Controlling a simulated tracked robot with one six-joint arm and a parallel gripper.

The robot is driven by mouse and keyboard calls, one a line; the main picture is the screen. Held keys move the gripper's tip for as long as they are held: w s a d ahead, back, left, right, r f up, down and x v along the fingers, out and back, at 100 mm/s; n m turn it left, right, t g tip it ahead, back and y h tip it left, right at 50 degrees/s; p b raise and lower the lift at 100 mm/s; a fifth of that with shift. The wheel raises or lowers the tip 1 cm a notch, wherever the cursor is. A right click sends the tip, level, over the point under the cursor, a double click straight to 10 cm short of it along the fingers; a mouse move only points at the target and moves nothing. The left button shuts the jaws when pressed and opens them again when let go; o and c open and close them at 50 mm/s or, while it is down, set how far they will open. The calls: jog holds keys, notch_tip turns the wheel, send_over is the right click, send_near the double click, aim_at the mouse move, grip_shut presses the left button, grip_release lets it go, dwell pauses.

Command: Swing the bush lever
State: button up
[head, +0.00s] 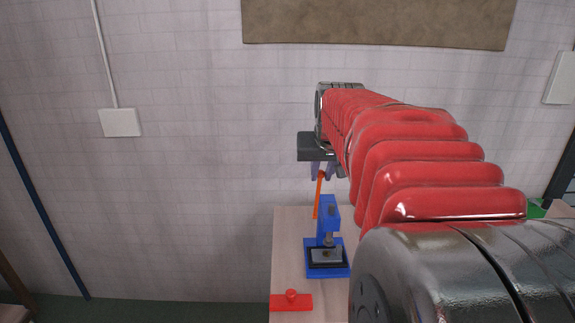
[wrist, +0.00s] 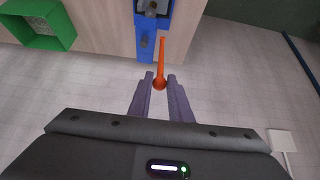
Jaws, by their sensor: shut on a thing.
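The bush lever (head: 318,198) is a thin orange rod at the left side of a blue press (head: 329,212) on the wooden table. It stands nearly upright with a slight tilt. My gripper (head: 322,172) is above the press and shut on the lever's upper end. In the wrist view, the lever (wrist: 161,58) runs from the blue press (wrist: 151,20) to a round orange knob between the purple fingers of my gripper (wrist: 161,82). My own arm hides part of the table in the head view.
A red piece with a knob (head: 291,301) lies at the front of the table (head: 285,245). A green box (wrist: 40,42) shows at the top left of the wrist view. The white brick wall (head: 190,180) stands behind; the space left of the table is free.

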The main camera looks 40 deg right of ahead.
jog(key=shift+s+a+f, duration=0.25)
jog(key=shift+s+a, duration=0.15)
jog(key=shift+s, duration=0.3)
jog(key=shift+s+a+f, duration=0.7)
jog(key=shift+s+f, duration=0.1)
jog(key=shift+s, duration=0.2)
jog(key=shift+s+a+f, duration=0.65)
jog(key=shift+s+f, duration=0.1)
jog(key=shift+s, duration=0.25)
jog(key=s+f, duration=0.1)
jog(key=s+a+f, duration=0.1)
jog(key=f, duration=0.1)
jog(key=s+a+f, duration=0.1)
jog(key=shift+f, duration=0.2)
dwell(0.4)
jog(key=shift+a, duration=0.1)
